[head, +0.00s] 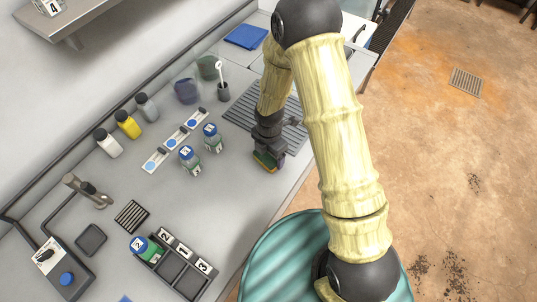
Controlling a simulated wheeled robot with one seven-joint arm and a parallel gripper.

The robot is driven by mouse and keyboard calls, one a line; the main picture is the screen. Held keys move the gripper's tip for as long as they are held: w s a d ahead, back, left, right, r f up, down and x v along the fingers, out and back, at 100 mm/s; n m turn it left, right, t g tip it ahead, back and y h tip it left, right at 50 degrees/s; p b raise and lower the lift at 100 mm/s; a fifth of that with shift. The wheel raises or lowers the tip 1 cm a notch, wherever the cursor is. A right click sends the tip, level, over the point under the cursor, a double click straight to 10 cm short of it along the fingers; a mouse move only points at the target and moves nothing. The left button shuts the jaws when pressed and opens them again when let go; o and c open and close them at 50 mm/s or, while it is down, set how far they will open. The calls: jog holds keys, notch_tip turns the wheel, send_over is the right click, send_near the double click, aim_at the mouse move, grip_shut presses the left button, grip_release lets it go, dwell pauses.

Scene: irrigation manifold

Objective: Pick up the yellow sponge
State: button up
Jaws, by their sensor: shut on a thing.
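The sponge (264,165) shows as a small block with a yellow layer and a dark green layer, near the front edge of the counter. My gripper (268,150) points down and is shut on the sponge from above. The jaws and gripper body hide part of the sponge. I cannot tell from this view whether the sponge touches the counter or is just above it.
A dark ribbed drain mat (243,108) lies behind my gripper. Two blue-capped jars (212,138) (190,160) stand to the left. A black numbered rack (172,268) holds a jar at front left. Bottles (127,124) line the wall. Counter between jars and gripper is clear.

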notch_tip(320, 180, up, 10)
jog(key=shift+b, duration=0.35)
dwell(0.4)
jog(key=shift+o, duration=0.8)
jog(key=shift+c, duration=0.5)
